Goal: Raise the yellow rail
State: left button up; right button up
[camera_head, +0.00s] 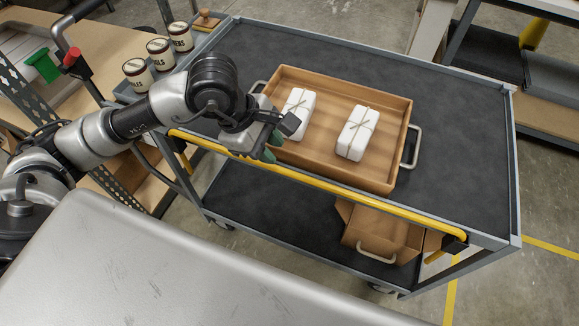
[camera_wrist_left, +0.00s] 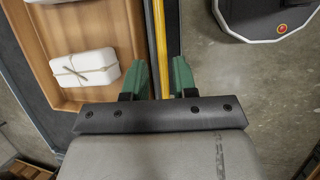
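The yellow rail (camera_head: 350,194) runs along the near long side of the grey cart, ending in a black bracket (camera_head: 455,244) at the right. It looks close to the level of the top deck's near edge; its exact height is hard to tell. My left gripper (camera_head: 271,147) is at the rail's left half. In the left wrist view, its green fingers (camera_wrist_left: 163,75) stand apart, one on each side of the rail (camera_wrist_left: 159,38). Narrow gaps seem to show beside the rail, so I see no firm grip. My right gripper is out of view.
A wooden tray (camera_head: 394,150) with two white tied packages (camera_head: 357,133) (camera_head: 299,113) sits on the cart's top deck (camera_head: 455,130), close behind the rail. Several labelled tins (camera_head: 160,54) stand at the cart's left end.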

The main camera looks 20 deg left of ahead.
aim_at(292, 173)
pick_arm(q)
jog(key=x, duration=0.9)
jog(key=shift+p, duration=0.3)
jog(key=shift+r, duration=0.1)
grip_shut()
